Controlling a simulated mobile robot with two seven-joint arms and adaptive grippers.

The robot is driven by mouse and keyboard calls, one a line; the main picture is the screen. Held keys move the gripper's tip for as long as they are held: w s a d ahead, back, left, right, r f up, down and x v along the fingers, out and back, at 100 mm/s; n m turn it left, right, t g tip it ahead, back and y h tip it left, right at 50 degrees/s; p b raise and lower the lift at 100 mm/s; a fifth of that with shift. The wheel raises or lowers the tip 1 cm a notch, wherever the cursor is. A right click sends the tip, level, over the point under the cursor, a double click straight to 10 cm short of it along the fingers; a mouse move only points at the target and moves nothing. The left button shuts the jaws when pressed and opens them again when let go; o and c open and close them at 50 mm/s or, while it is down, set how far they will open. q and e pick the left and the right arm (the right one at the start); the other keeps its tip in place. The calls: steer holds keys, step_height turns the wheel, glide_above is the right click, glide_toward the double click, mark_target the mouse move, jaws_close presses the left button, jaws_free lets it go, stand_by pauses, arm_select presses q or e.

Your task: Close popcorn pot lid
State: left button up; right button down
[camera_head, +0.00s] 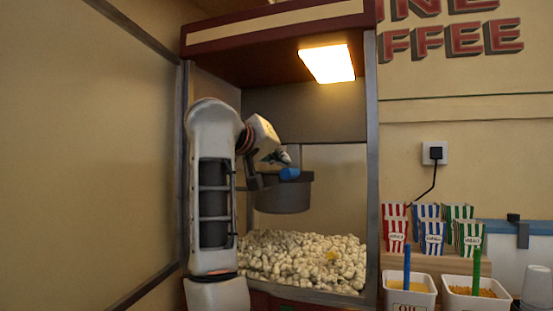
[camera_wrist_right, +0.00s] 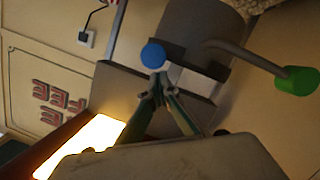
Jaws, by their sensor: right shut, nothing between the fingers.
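The popcorn pot (camera_head: 283,197) is a dark grey drum hanging inside the popcorn machine, above the popcorn. A blue knob (camera_head: 290,174) shows at its top; it is also in the right wrist view (camera_wrist_right: 153,55). I cannot tell clearly how far the lid is open. My right gripper (camera_head: 283,159) is shut and empty, just above and beside the blue knob. In the right wrist view its fingertips (camera_wrist_right: 161,77) are together close to the knob; I cannot tell whether they touch it. My left gripper is not in view.
A crank with a green grip (camera_wrist_right: 297,80) sticks out from the pot. Popcorn (camera_head: 302,258) fills the machine's floor. The cabinet post (camera_head: 372,180) and lit lamp (camera_head: 327,63) bound the space. Striped bags (camera_head: 432,230) and white tubs (camera_head: 408,292) stand outside on the right.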

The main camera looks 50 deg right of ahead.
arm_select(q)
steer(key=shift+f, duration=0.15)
arm_select(e)
steer(key=shift+s+d+f+m, duration=0.1)
steer(key=shift+s+f+m, duration=0.15)
steer(key=shift+m, duration=0.25)
steer(key=shift+t, duration=0.3)
